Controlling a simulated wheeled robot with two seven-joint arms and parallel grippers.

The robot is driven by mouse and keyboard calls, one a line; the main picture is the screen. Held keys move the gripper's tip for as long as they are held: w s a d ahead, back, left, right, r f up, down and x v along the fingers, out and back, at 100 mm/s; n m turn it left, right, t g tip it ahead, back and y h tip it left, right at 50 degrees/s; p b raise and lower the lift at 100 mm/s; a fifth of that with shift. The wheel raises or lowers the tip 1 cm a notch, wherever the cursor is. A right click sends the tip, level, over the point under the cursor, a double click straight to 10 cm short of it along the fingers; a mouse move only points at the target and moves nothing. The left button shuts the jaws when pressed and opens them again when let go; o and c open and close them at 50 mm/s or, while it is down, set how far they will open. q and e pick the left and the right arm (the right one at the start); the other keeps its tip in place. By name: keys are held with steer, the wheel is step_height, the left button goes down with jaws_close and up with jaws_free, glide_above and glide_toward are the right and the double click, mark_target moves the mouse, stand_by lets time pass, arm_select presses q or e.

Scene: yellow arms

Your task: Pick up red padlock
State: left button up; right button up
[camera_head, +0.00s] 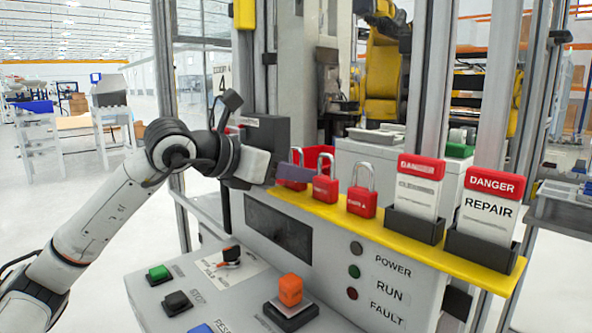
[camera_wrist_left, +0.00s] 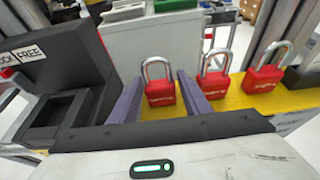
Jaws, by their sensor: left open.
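Three red padlocks with silver shackles stand in a row on the yellow shelf (camera_head: 400,232). In the wrist view, the left padlock (camera_wrist_left: 160,94) stands between the two purple fingers of my left gripper (camera_wrist_left: 160,100), which is open around it. In the head view, my left gripper (camera_head: 292,176) comes in from the left, and its finger hides most of that padlock's body. The middle padlock (camera_head: 325,190) also shows just right of the fingers in the wrist view (camera_wrist_left: 216,86). The right padlock (camera_head: 361,202) is farther along the shelf and also shows in the wrist view (camera_wrist_left: 262,79).
Two danger tags (camera_head: 418,190) (camera_head: 487,207) stand in dark holders right of the padlocks. A dark box (camera_wrist_left: 60,80) is left of my gripper. A red bin (camera_head: 318,158) is behind the padlocks. Below is a panel with an orange button (camera_head: 290,289).

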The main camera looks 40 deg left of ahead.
arm_select(q)
steer(key=shift+c, duration=0.2)
steer(key=c, duration=0.8)
